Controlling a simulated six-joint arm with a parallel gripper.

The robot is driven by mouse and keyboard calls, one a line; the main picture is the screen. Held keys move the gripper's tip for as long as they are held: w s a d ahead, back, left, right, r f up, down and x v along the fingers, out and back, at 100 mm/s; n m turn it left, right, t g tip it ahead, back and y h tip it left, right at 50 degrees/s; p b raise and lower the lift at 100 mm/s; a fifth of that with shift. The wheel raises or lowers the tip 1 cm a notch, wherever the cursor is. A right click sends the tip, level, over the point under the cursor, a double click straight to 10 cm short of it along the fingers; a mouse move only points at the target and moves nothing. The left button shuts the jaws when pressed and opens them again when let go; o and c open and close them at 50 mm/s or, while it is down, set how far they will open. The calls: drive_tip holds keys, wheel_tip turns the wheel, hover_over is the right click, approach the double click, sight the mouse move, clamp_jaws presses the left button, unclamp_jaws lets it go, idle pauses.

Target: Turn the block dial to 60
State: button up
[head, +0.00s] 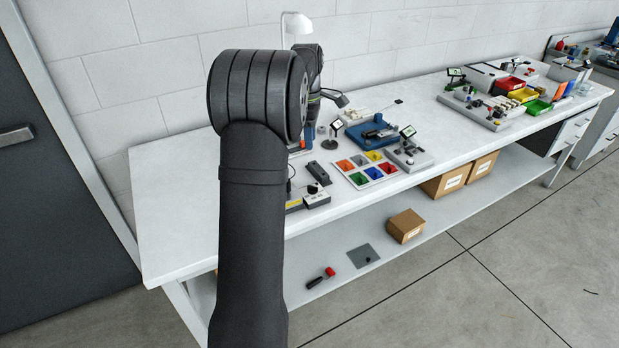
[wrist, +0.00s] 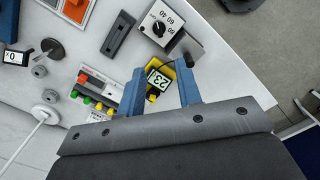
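The block dial is a black round knob (wrist: 159,28) on a white-faced box (wrist: 174,22) at the top of the wrist view. Printed numbers sit beside it, 40 and 60 legible; the knob's pointer setting is too small to tell. In the head view the box (head: 316,199) stands near the bench's front edge, partly hidden by my arm. My gripper (wrist: 163,76) is open, its two blue fingers apart. It is offset from the knob, below it in the wrist view. In the head view it is mostly hidden behind my arm.
A yellow meter (wrist: 161,80) shows between and beyond the fingers, apparently untouched. A row of coloured buttons (wrist: 92,100) lies left of them. A dark grey bar (wrist: 118,34) lies beside the dial box. A tray of coloured bins (head: 365,169) stands to the right on the white bench (head: 180,225).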

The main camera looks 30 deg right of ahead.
approach(312, 186)
drive_tip(key=f, duration=0.9)
drive_tip(key=shift+s+d, duration=0.2)
drive_tip(key=shift+s, duration=0.05)
drive_tip(key=c, duration=0.6)
